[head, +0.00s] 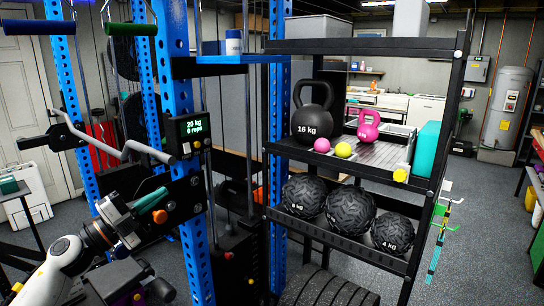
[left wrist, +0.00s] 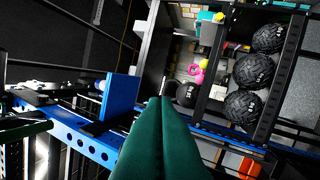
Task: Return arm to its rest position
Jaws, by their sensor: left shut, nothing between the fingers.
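My left arm comes in from the lower left of the head view. My left gripper (head: 152,200) has green fingers and is raised in front of the blue gym rack (head: 190,240), near the small display (head: 189,127). In the left wrist view the two green fingers (left wrist: 164,100) lie together along their length, with nothing between them. I cannot tell whether the fingers touch the rack. My right gripper is not in view.
A black shelf (head: 350,148) to the right holds a 16 kg kettlebell (head: 312,115), a small pink kettlebell (head: 368,127) and textured balls (head: 350,212). A bent bar handle (head: 105,143) juts out left of the rack. Open grey floor (head: 480,215) lies right of the shelf.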

